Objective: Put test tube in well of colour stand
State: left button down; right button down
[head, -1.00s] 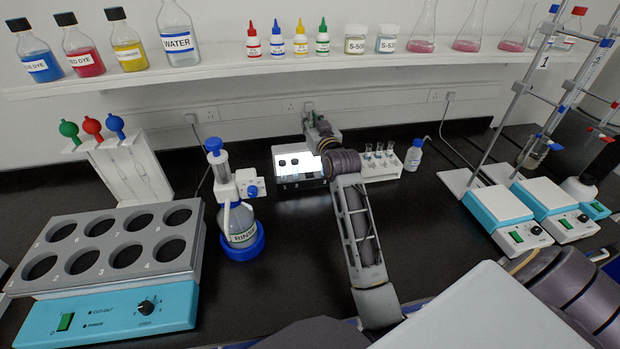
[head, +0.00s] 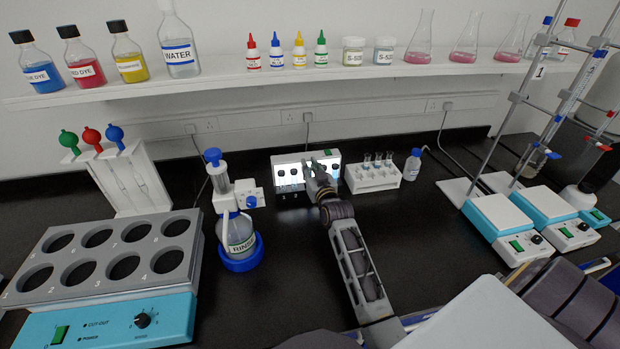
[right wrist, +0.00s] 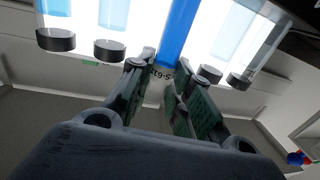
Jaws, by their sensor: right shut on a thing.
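The colour stand (head: 277,160) is a white, lit box at the back of the bench, with black-capped tubes along its front. My right gripper (head: 313,166) is at the stand's middle. In the right wrist view, its fingers (right wrist: 165,82) are shut on a bright blue test tube (right wrist: 178,30). The tube is against the lit panel, between paler capped tubes on both sides. Its far end is out of frame, so I cannot tell whether it sits in a well. My left gripper is not in view.
A white rack (head: 385,181) with several small tubes stands right of the colour stand. A rinse bottle (head: 240,235) in a blue base stands left of my right arm. Hotplates (head: 500,213) with metal stands are at right. Black bench between them is clear.

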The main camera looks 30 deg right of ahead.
jog(key=shift+f, duration=0.15)
jog(key=shift+f, duration=1.85)
jog(key=shift+f, duration=0.1)
jog(key=c, duration=1.6)
grip_release()
jog(key=shift+s+a, duration=0.35)
jog(key=shift+s, duration=1.65)
jog(key=shift+s+a, duration=0.35)
jog(key=shift+s, duration=1.6)
jog(key=shift+s+a, duration=0.35)
jog(key=shift+s, duration=1.65)
